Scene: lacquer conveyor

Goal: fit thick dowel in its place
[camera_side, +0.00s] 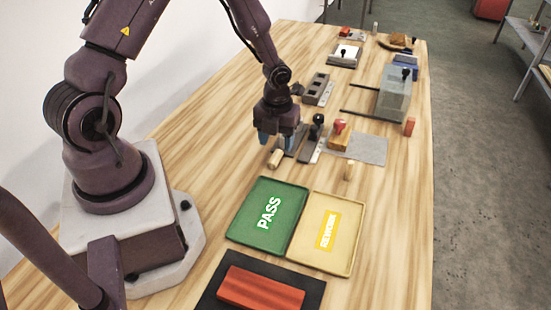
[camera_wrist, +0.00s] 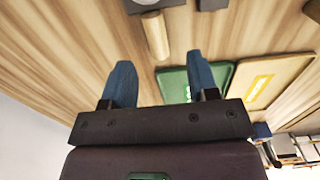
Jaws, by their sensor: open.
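A thick tan dowel (camera_side: 276,158) lies on its side on the table in the side view, just below my gripper (camera_side: 277,138). In the wrist view the dowel (camera_wrist: 156,35) lies beyond the gap between my two blue fingertips (camera_wrist: 161,78), which are apart with nothing between them. A second, thinner-looking tan dowel (camera_side: 349,170) stands to the right. A grey block with dark openings (camera_side: 318,88) sits behind my gripper; I cannot tell whether it is the dowel's place.
A green PASS tray (camera_side: 258,232) and a yellow REWORK tray (camera_side: 343,225) lie in front. A black mat with a red block (camera_side: 262,287) is nearer. Stamps (camera_side: 339,132) stand by a grey plate (camera_side: 370,150). A grey box (camera_side: 393,100) stands back right.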

